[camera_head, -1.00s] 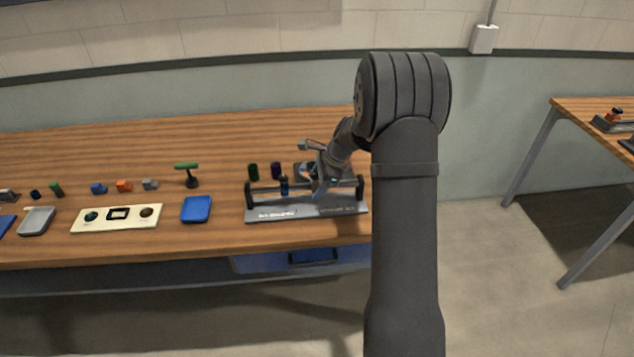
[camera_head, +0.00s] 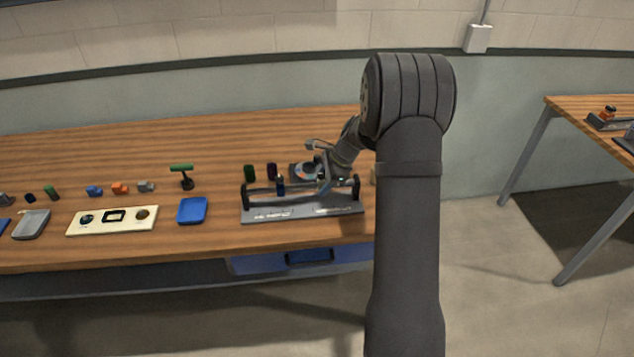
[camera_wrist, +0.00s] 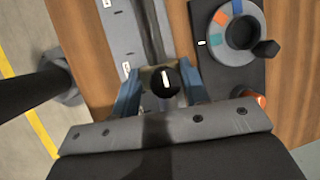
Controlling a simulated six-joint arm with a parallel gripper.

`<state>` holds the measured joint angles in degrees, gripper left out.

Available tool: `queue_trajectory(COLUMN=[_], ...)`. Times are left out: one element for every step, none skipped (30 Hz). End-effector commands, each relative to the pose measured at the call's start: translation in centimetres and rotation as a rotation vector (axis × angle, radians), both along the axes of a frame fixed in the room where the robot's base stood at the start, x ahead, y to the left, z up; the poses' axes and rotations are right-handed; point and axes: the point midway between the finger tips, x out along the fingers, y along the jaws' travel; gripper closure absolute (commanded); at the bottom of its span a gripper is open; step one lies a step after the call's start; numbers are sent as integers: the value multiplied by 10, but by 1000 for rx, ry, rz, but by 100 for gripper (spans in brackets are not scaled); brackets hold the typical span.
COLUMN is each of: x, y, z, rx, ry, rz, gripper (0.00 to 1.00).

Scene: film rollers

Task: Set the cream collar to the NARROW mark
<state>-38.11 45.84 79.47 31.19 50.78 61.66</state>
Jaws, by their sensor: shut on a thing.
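The cream collar (camera_wrist: 148,74) sits on the dark rod (camera_wrist: 150,35) in the wrist view, with a black knob (camera_wrist: 165,83) bearing a white line on its near side. My gripper (camera_wrist: 162,90) has its two blue fingers on either side of the collar and is shut on it. In the head view, my gripper (camera_head: 324,184) is at the right part of the rod, above the grey base (camera_head: 290,214) of the fixture. A dark blue collar (camera_head: 281,185) is farther left on the same rod. The labels on the base are too small to read.
A round dial (camera_wrist: 238,32) with coloured patches and a black knob lies beside the rod. A blue tray (camera_head: 192,210) and cream panel (camera_head: 112,219) lie to the left.

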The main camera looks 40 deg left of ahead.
Motion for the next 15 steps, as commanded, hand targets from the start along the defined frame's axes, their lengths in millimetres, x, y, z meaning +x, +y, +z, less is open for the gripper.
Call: queue_trajectory(x=[0, 0, 0, 0, 0, 0, 0, 0, 0, -1, -1, 0, -1, -1, -1], y=[1, 1, 1, 1, 1, 1, 1, 1, 1, 1, 1, 1, 1, 1, 1], z=[0, 0, 0, 0, 0, 0, 0, 0, 0, 0, 0, 0, 0, 0, 0], rx=[1, 1, 1, 1, 1, 1, 1, 1, 1, 1, 1, 1, 1, 1, 1], ry=[0, 0, 0, 0, 0, 0, 0, 0, 0, 0, 1, 1, 1, 1, 1], rz=[-1, -1, -1, -1, -1, -1, -1, -1, 0, 0, 0, 0, 0, 0, 0], gripper=[100, 100, 100, 100, 55, 47, 41, 37, 37, 37, 37, 37, 37, 37, 37])
